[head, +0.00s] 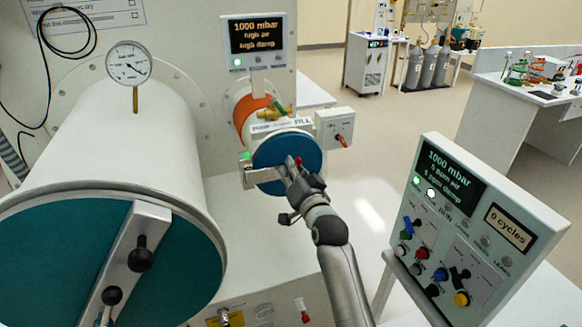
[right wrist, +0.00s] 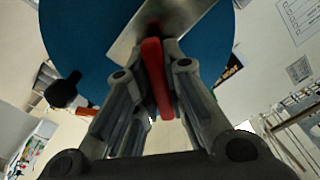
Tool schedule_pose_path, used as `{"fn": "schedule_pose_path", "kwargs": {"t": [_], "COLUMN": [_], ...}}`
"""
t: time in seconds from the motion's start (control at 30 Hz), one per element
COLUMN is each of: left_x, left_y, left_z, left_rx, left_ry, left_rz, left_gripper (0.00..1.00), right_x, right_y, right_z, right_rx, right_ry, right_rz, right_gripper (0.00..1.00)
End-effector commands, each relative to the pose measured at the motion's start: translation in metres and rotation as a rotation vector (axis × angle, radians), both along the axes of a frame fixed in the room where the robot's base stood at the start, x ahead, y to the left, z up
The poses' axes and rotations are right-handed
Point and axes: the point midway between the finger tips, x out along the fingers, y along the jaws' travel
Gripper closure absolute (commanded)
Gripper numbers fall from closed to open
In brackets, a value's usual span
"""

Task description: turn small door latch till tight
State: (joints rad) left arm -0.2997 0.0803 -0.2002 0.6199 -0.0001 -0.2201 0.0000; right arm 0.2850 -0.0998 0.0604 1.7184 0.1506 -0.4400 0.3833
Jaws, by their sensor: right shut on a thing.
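The small round door (head: 275,150) is blue and closes the end of the small chamber in the middle of the head view. A metal latch bar (head: 262,176) lies across it, and a red handle (head: 298,161) shows by my fingers. My right gripper (head: 293,178) is at the door front, shut on the red handle. In the right wrist view the red handle (right wrist: 157,75) stands between the two fingers, with the metal bar (right wrist: 170,22) behind it across the blue door (right wrist: 85,35). The fingers hide part of the latch. My left gripper is not in view.
A large white chamber (head: 125,140) with a teal door stands close on the left. A valve box (head: 335,128) with a red lever sits right of the small door. A control panel (head: 480,225) stands at the right. A black knob (right wrist: 62,92) is near the door's edge.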

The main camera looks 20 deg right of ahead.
Motion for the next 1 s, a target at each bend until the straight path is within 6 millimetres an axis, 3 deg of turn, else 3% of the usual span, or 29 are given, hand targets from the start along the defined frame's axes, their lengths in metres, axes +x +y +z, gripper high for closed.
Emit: {"fn": "schedule_pose_path", "kwargs": {"t": [0.33,0.9,0.93,1.0], "left_x": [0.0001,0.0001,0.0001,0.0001], "left_y": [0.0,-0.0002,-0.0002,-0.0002], "left_z": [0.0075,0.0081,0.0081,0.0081], "left_rx": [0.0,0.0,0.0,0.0], "left_ry": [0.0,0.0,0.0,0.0], "left_rz": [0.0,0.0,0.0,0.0], "left_gripper": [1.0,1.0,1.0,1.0], "right_x": [0.0001,0.0001,0.0001,0.0001], "right_y": [-0.001,-0.0009,-0.0009,-0.0008], "right_z": [0.0002,-0.0003,-0.0003,-0.0002], "right_rx": [0.143,0.173,0.173,0.172], "right_ry": [0.004,0.005,0.005,0.004], "right_rz": [-0.001,0.0,0.0,0.0], "right_gripper": [1.0,1.0,0.84,0.76]}}
